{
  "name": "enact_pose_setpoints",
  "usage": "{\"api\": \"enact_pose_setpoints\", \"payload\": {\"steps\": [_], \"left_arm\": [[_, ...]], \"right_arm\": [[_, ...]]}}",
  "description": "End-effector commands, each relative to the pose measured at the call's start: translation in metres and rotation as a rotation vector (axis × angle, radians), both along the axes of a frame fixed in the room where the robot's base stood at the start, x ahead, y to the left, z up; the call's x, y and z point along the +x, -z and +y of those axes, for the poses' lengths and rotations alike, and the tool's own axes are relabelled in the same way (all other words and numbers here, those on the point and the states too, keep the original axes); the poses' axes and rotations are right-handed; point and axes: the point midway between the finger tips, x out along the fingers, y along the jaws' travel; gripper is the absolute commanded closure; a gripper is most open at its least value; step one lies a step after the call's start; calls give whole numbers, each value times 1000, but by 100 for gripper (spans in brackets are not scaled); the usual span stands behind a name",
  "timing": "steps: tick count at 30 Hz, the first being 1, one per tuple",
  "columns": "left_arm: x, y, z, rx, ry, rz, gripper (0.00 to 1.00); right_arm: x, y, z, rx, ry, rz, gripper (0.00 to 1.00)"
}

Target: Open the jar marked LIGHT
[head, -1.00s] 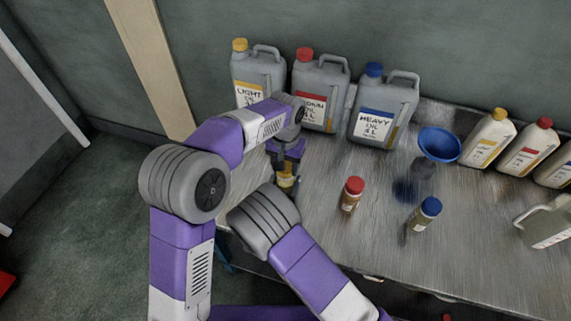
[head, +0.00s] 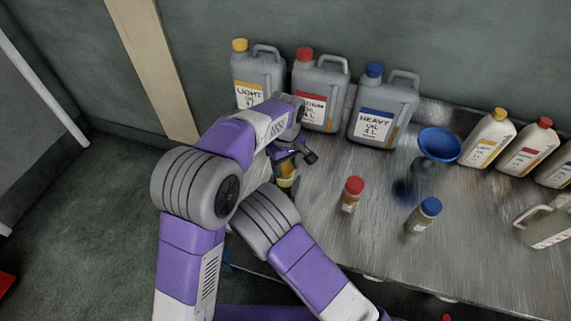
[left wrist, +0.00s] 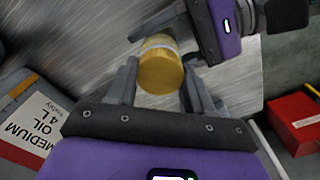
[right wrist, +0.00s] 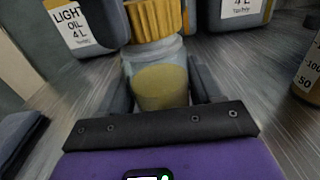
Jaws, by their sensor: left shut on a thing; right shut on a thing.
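A small jar with a ribbed yellow lid (right wrist: 155,18) and a clear body (right wrist: 160,85) holding yellow oil stands out in the right wrist view. My right gripper (right wrist: 160,92) is shut around its body. My left gripper (left wrist: 162,80) is shut around the yellow lid, which also shows in the left wrist view (left wrist: 161,68). The lid sits at the top of the jar; I cannot tell how loose it is. In the head view the jar (head: 287,183) is partly hidden under my left gripper (head: 290,160). Its label cannot be read.
Large cans marked LIGHT (head: 257,75), MEDIUM (head: 319,92) and HEAVY (head: 382,108) stand along the wall. A red-capped jar (head: 351,195), a blue-capped jar (head: 424,214) and a blue funnel (head: 439,145) stand on the metal bench (head: 340,245). Several bottles stand at the right.

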Motion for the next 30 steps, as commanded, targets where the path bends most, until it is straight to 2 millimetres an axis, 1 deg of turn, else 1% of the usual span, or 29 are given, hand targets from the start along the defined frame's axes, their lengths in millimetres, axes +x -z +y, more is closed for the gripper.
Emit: {"api": "enact_pose_setpoints", "payload": {"steps": [7,24,30], "left_arm": [[0,-2,0,0,1,-1,85],[0,-21,0,0,2,-1,85],[0,-22,0,0,2,-1,85]], "right_arm": [[0,0,0,0,0,0,100],[0,0,0,0,0,0,100],[0,0,0,0,0,0,100]]}}
